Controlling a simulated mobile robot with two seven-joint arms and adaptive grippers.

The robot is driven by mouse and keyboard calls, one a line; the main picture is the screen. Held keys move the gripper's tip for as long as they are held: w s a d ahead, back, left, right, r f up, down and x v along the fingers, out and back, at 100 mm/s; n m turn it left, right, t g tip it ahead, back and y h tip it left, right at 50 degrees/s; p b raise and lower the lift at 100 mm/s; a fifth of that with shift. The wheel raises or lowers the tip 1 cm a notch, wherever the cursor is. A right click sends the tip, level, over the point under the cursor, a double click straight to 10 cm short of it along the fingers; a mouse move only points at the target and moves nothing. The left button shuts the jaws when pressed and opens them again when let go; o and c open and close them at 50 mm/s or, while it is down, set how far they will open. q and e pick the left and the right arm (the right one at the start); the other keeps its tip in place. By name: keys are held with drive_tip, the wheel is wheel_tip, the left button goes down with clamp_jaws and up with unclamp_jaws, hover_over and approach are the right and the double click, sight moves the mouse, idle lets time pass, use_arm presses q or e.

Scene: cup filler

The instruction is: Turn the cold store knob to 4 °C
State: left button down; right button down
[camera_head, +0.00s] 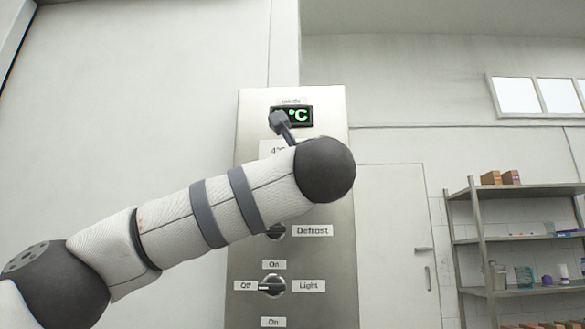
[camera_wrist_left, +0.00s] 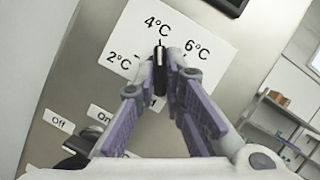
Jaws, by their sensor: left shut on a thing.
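The cold store knob (camera_wrist_left: 160,56) is a dark narrow handle on a white dial plate (camera_wrist_left: 125,38) marked 2°C, 4°C and 6°C. In the left wrist view my left gripper (camera_wrist_left: 162,76) is shut on the knob, its purple-sided fingers on either side of it. The knob's visible end points at the 4°C mark. In the head view my left arm covers the knob and fingers. The steel control panel (camera_head: 340,240) carries a display (camera_head: 303,115) showing green "°C"; its digit is hidden by a dark part of my arm. My right gripper is out of view.
Below on the panel are a Defrost knob (camera_head: 275,232) and a Light knob (camera_head: 272,286). Metal shelves (camera_head: 475,240) with small goods stand at the right, beside a white door (camera_head: 395,230). A pale wall lies to the left.

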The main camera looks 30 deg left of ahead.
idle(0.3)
use_arm(q)
drive_tip(key=c, duration=1.7)
unclamp_jaws()
drive_tip(key=shift+s, duration=0.1)
drive_tip(key=v, duration=1.2)
